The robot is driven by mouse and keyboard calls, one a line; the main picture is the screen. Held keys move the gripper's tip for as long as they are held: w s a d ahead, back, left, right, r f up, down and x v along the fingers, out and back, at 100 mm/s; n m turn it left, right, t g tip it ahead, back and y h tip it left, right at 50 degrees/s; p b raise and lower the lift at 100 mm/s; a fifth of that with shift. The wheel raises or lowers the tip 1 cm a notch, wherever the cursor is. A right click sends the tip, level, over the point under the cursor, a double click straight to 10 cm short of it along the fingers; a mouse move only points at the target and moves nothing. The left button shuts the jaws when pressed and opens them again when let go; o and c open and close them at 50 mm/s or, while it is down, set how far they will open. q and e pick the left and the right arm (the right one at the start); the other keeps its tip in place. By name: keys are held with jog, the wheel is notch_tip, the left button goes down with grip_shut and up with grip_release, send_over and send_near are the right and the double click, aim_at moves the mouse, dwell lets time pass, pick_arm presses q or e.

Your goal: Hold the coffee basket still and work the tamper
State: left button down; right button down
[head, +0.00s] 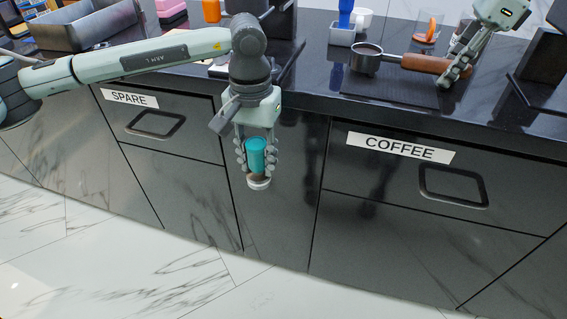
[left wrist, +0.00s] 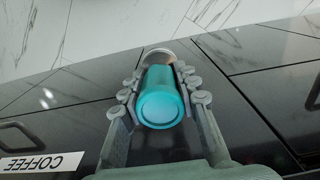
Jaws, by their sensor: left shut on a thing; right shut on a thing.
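The tamper (head: 257,155) has a teal handle and a pale round base. My left gripper (head: 257,168) is shut on the teal handle, in front of the drawers and below the counter top, with the base pointing down. In the left wrist view the tamper (left wrist: 160,106) sits between both fingers, its handle end facing the camera. The coffee basket (head: 367,60) is a metal cup with a wooden handle (head: 424,64), on the counter near its front edge. It looks dark inside. My right gripper (head: 455,73) is shut on the outer end of that handle.
Drawers labelled SPARE and COFFEE (head: 399,148) line the counter front. The floor in front is clear.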

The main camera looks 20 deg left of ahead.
pick_arm(q)
jog(key=shift+r+p, duration=0.45)
jog(key=shift+p, duration=0.05)
dwell(1.9)
jog(key=c, duration=1.7)
grip_release()
grip_shut()
